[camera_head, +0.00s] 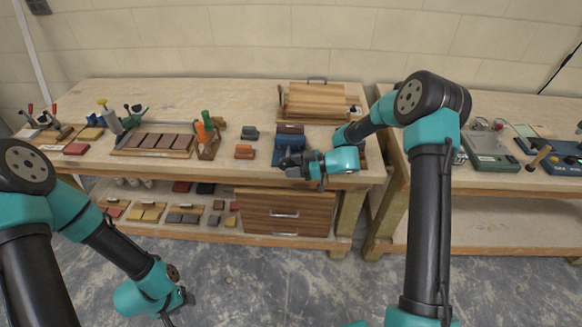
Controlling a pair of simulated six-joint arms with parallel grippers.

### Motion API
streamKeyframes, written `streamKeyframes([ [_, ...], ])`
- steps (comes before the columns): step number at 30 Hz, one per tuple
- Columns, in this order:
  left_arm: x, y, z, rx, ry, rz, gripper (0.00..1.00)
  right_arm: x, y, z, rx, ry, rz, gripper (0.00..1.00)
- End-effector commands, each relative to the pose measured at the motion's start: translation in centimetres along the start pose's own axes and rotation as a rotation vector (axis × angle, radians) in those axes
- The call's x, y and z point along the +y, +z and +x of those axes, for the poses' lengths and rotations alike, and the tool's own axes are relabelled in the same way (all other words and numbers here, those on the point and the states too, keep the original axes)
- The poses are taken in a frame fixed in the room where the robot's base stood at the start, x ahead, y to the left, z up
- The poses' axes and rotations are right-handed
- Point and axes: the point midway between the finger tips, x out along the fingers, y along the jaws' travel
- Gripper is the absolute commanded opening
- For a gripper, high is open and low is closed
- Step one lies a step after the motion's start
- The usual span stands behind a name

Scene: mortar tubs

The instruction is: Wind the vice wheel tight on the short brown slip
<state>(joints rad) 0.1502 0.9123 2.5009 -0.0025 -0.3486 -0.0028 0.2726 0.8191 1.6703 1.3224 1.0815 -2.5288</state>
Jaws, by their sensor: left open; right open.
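A blue and dark fixture (291,130), which looks like the vice, stands near the bench's front edge, right of centre. My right gripper (287,164) is open in front of it and covers part of it. The wheel cannot be made out, and I cannot tell whether the gripper touches it. The short brown slip cannot be singled out; several brown slips (155,141) lie in a wooden tray to the left. My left gripper (184,301) is open and empty, low over the floor in front of the bench.
An orange-brown block (244,152) and a dark grey block (250,132) lie left of the fixture. A rack with orange- and green-handled tools (207,140) stands further left. Wooden boards (315,102) stand behind. A second bench (480,208) is at right. The bench's back left is clear.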

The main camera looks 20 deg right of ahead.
Motion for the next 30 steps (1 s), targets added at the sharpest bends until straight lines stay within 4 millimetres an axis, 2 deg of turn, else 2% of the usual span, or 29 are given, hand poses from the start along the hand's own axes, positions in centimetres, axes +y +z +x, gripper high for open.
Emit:
streamKeyframes([
  [8, 0.0, 0.0, 0.0, 0.0, 0.0, 0.0, 0.5, 0.1, 0.0, -4.0, 0.0, 0.004, 0.001, 0.5],
  [24, 0.0, 0.0, 0.0, 0.0, 0.0, 0.0, 0.5, 0.0, 0.0, -14.2, 0.0, 0.001, 0.0, 0.5],
  [30, 0.0, 0.0, 0.0, 0.0, 0.0, 0.0, 0.5, 0.0, 0.0, -16.4, 0.001, -0.001, 0.001, 0.5],
])
